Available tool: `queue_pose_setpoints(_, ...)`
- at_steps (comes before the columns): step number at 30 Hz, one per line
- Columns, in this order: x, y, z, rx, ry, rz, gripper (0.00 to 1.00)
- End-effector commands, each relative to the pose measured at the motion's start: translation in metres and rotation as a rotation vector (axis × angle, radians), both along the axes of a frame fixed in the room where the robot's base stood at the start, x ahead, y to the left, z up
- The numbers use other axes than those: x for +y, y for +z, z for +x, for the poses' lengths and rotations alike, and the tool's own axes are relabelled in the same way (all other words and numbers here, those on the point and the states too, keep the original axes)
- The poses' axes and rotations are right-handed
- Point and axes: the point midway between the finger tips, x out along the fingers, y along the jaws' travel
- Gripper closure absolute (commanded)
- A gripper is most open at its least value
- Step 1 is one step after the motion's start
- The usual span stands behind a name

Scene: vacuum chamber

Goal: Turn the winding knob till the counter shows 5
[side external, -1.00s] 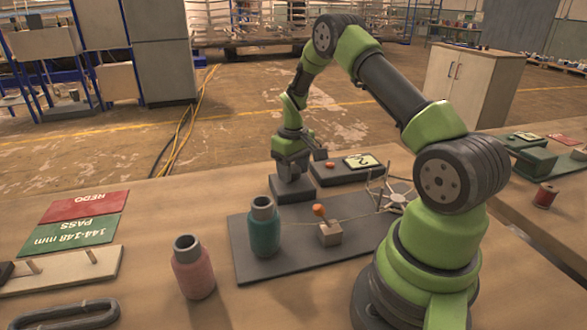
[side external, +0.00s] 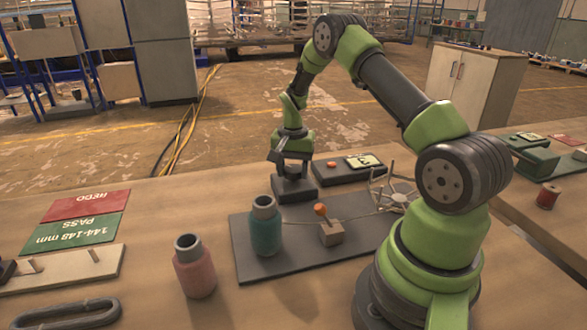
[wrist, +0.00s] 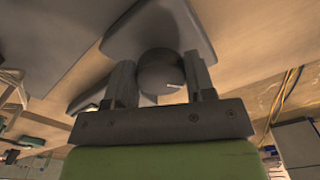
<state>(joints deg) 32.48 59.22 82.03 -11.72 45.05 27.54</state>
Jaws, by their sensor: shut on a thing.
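The winding knob (wrist: 160,72) is a round dark grey knob with a short white mark, seen in the wrist view between my fingers. It stands on a dark block (side external: 300,193), and my fingers mostly hide it in the side view. My gripper (side external: 291,172) points down over the block and is shut on the knob, one finger on each side; it also shows in the wrist view (wrist: 158,62). The counter (side external: 363,161) is a pale display on a dark box behind the block. Its small digit looks like a 3.
An orange button (side external: 332,164) sits beside the counter. A dark plate (side external: 245,250) in front carries a teal bottle (side external: 266,228), an orange-topped block (side external: 331,233) and a spoked reel (side external: 397,193). A pink bottle (side external: 194,268) stands front left. REDO and PASS cards (side external: 75,232) lie left.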

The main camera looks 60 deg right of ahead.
Motion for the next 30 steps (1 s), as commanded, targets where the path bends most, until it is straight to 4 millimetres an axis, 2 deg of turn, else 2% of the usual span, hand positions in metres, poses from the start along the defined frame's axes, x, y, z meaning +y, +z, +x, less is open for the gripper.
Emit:
queue_pose_setpoints(18,0.0002,-0.0006,0.0024,0.002,-0.583,0.0,0.74)
queue_pose_setpoints(30,-0.0004,-0.0006,0.0038,0.002,-0.882,0.001,0.74)
